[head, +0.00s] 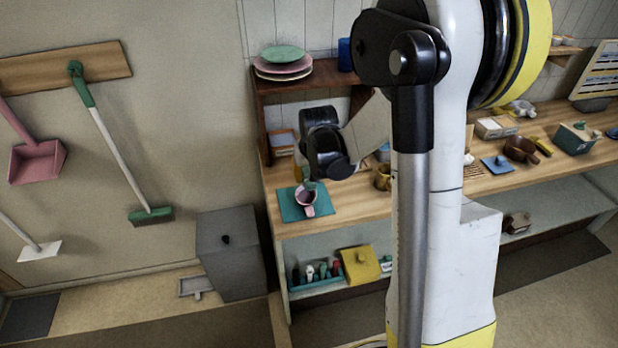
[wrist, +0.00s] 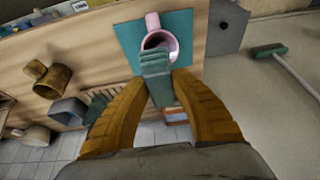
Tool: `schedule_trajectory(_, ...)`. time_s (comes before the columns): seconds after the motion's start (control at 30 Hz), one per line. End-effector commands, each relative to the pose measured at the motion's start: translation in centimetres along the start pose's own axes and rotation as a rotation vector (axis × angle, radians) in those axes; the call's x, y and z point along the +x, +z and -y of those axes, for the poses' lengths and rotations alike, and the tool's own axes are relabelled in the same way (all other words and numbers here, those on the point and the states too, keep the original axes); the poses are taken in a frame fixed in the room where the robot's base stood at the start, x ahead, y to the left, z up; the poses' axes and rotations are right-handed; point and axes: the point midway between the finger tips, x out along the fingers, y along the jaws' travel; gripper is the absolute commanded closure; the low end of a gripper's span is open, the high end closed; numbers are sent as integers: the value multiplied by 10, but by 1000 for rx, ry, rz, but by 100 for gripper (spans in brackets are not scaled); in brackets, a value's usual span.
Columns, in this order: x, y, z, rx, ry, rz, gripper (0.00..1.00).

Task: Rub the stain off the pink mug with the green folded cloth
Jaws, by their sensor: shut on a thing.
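The pink mug (head: 305,197) stands on a teal mat (head: 291,211) near the left end of the counter. In the wrist view the mug (wrist: 152,22) shows its handle pointing away from me and a dark patch inside its mouth. My gripper (wrist: 163,82) is shut on the green folded cloth (wrist: 156,62). The cloth's far end overlaps the near rim of the mug in the wrist view; I cannot tell whether it touches. In the head view my gripper is above the mug, partly hidden by my wrist.
A brown mug (wrist: 50,78) and a grey-blue container (wrist: 68,110) stand left of the mat in the wrist view. A shelf with stacked plates (head: 283,66) rises behind the mat. My arm hides the counter's middle in the head view.

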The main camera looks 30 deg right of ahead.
Motion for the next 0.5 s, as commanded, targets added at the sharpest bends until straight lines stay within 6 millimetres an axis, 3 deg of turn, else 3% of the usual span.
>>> schedule_trajectory(0.2,-18,-11,2,-1,0,0,100)
schedule_trajectory(0.5,-20,-12,2,-1,0,0,100)
